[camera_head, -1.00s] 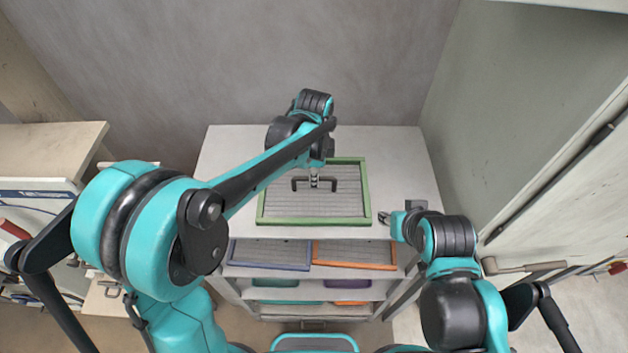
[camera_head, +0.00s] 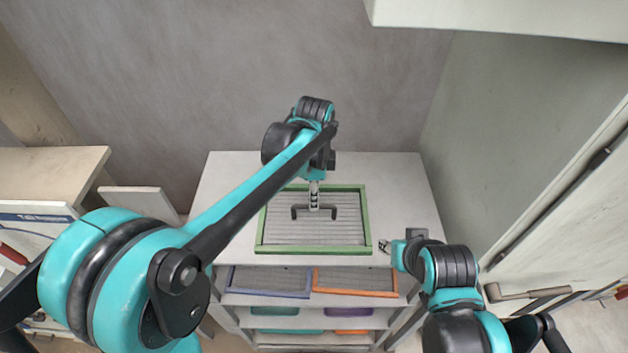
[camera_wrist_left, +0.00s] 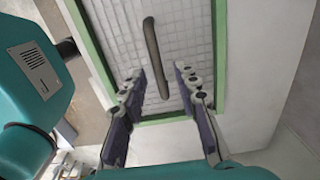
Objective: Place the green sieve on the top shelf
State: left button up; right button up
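The green sieve (camera_head: 362,218), a green rectangular frame with grey mesh and a dark bar handle, lies flat on the white top shelf (camera_head: 405,200). It also shows in the left wrist view (camera_wrist_left: 97,50). My left gripper (camera_head: 314,207) is over the middle of the sieve at its handle. In the left wrist view my left gripper (camera_wrist_left: 160,74) has its fingers spread, with the handle (camera_wrist_left: 152,45) showing between and beyond the tips, no finger closed on it. My right gripper (camera_head: 384,246) is beside the sieve's front right corner, too small to tell its opening.
Below, a blue-framed sieve (camera_head: 268,293) and an orange-framed sieve (camera_head: 355,293) lie side by side on a lower shelf. Green and purple items sit lower. A grey wall is behind, a cabinet (camera_head: 530,170) on the right, a wooden-topped unit (camera_head: 45,170) on the left.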

pick_arm(q)
notch_tip(320, 180, up, 7)
jog(key=s+a+f+n+t, duration=0.3)
jog(key=s+a+n, duration=0.4)
jog(key=a+n, duration=0.1)
jog(key=s+a+f+n+t, duration=0.3)
jog(key=s+a+n+t, duration=0.1)
jog(key=s+a+n, duration=0.4)
jog(key=shift+a+n, duration=0.7)
jog(key=shift+n, duration=0.3)
